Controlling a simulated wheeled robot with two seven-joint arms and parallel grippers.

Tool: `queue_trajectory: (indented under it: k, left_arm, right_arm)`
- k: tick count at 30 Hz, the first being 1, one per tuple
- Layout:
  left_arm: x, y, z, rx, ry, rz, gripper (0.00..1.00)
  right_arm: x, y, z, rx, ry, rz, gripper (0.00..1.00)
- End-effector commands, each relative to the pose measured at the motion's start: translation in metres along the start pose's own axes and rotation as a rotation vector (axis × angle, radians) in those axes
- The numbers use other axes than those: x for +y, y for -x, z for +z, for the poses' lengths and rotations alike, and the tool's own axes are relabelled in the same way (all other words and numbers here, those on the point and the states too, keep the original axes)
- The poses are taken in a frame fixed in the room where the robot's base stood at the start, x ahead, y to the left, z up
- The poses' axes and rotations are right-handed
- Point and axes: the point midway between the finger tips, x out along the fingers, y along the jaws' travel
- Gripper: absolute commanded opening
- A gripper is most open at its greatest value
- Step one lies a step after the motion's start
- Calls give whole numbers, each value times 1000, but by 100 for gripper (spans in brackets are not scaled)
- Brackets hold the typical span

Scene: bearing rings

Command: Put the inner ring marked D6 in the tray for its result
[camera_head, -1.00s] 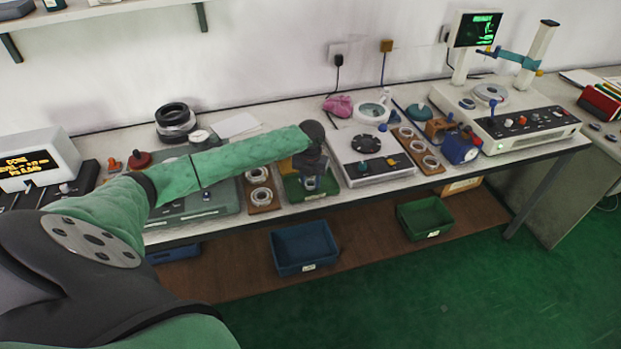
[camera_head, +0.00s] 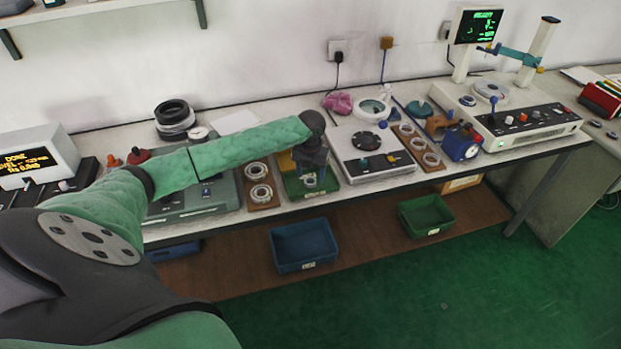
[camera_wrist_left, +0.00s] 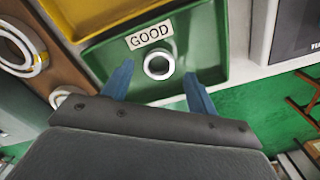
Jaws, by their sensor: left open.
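A small metal ring (camera_wrist_left: 159,65) lies in the green tray labelled GOOD (camera_wrist_left: 214,30), close to the label. No mark on the ring can be read. The head view also shows the ring (camera_head: 310,180) in the green tray (camera_head: 332,186). My left gripper (camera_wrist_left: 158,80) is open, its blue fingers apart on either side of the ring and not touching it in the picture. In the head view my left gripper (camera_head: 311,174) is over this tray. A yellow tray (camera_wrist_left: 105,12) adjoins behind. My right gripper is not in view.
A wooden holder with rings (camera_head: 261,198) stands left of the green tray, and a grey-white device (camera_head: 365,178) stands right. Another holder (camera_head: 428,166) lies farther right. A blue bin (camera_head: 303,247) and a green bin (camera_head: 425,216) sit below the bench.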

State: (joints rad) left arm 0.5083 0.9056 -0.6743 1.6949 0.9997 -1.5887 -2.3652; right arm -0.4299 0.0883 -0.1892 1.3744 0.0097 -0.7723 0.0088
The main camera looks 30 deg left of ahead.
Motion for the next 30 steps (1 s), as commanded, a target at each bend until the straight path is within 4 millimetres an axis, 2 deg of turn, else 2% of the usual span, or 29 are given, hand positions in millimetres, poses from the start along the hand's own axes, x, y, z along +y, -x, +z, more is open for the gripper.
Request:
queue_trajectory:
  k: [9, 15, 21, 30]
  left_arm:
    - [1, 61, 1, -5, 1, 1, 58]
    - [0, 88, 1, -3, 1, 1, 58]
    - [0, 99, 0, 0, 0, 1, 58]
    - [0, 100, 0, 0, 1, 1, 58]
  right_arm:
    - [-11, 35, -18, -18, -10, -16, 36]
    - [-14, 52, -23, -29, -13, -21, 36]
    - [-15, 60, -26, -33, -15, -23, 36]
    - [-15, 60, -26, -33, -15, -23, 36]
